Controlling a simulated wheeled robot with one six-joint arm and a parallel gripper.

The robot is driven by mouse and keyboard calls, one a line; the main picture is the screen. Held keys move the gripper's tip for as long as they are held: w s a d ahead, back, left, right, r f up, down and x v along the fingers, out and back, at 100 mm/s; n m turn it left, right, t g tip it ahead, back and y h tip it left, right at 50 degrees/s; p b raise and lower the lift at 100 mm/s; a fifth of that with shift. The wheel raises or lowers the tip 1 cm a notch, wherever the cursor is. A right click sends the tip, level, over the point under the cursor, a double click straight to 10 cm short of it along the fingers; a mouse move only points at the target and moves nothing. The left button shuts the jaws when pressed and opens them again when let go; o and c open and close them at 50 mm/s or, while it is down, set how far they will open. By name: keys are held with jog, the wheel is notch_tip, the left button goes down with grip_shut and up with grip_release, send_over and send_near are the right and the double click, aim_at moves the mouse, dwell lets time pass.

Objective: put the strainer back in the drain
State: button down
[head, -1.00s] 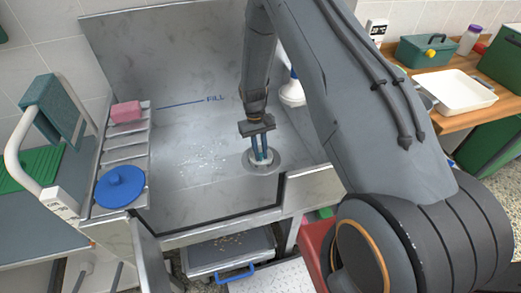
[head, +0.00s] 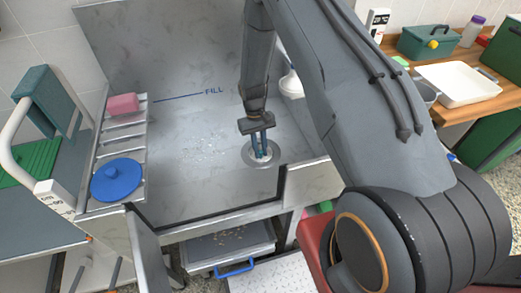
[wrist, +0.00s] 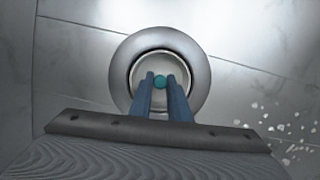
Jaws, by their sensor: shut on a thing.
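My gripper (head: 260,152) points down over the drain (head: 246,160) in the floor of the steel basin. In the wrist view its two blue fingers (wrist: 161,90) are shut on the small teal knob of the strainer (wrist: 160,82). The strainer's pale round body shows around the fingers, inside the drain's wide metal ring (wrist: 120,68). A dark gap rings part of it. The fingers hide the near part of the strainer, and I cannot tell whether it rests fully on its seat.
The steel basin (head: 190,180) has pale specks left of the drain. A slatted rack at left holds a pink block (head: 123,104) and a blue round lid (head: 117,180). A white bottle-like object (head: 291,84) stands behind my arm. The basin's front wall has a dark-edged opening.

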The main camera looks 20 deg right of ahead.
jog(key=shift+f+b, duration=0.35)
dwell(0.5)
dwell(0.3)
jog(key=c, duration=1.6)
grip_release()
jog(key=shift+b+v, duration=1)
jog(key=shift+v, duration=2.95)
